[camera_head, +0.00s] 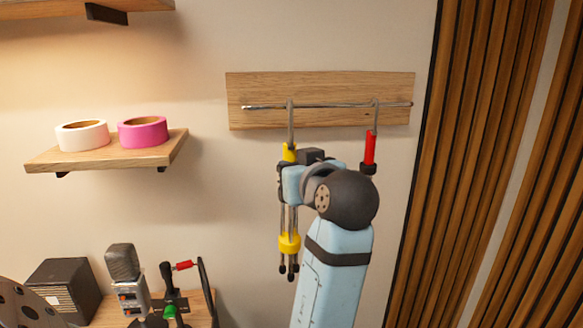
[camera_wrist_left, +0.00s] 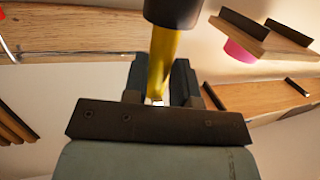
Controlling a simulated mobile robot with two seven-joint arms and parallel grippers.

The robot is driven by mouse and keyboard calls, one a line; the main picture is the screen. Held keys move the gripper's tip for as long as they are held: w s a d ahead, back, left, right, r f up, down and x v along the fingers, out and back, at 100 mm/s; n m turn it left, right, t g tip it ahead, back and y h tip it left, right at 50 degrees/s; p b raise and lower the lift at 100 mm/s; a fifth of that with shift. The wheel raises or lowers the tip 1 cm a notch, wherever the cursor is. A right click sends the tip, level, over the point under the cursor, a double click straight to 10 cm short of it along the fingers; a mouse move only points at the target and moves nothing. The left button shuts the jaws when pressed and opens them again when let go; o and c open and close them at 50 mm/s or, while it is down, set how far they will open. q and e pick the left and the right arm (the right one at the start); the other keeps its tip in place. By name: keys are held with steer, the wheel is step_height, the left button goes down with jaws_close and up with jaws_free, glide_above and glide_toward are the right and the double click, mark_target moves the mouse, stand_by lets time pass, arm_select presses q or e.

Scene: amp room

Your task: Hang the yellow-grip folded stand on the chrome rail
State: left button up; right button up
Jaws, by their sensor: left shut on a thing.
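The yellow-grip folded stand (camera_head: 289,243) hangs upright, with its feet down and its grey hook at the top. The hook overlaps the left half of the chrome rail (camera_head: 335,106); I cannot tell whether it rests on it. In the left wrist view the yellow grip (camera_wrist_left: 162,62) sits between the jaws, and the rail (camera_wrist_left: 9,52) shows at the left edge. My right gripper is not in view.
A red-grip stand (camera_head: 370,148) hangs on the rail at the right, partly behind my arm. A wooden shelf (camera_head: 105,162) at left holds white tape (camera_head: 82,135) and pink tape (camera_head: 143,132). Wooden slats (camera_head: 480,150) stand at right.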

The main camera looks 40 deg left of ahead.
arm_select(q)
steer(key=shift+w+a+r, duration=0.15)
steer(key=shift+w+a, duration=0.45)
steer(key=shift+a, duration=0.1)
steer(key=w+a+f+b, duration=0.1)
steer(key=w+a+f, duration=0.1)
steer(key=w+a, duration=0.6)
steer(key=shift+s+b+x, duration=0.25)
steer(key=shift+b+x, duration=0.15)
steer(key=shift+x, duration=1)
steer(key=shift+a, duration=0.15)
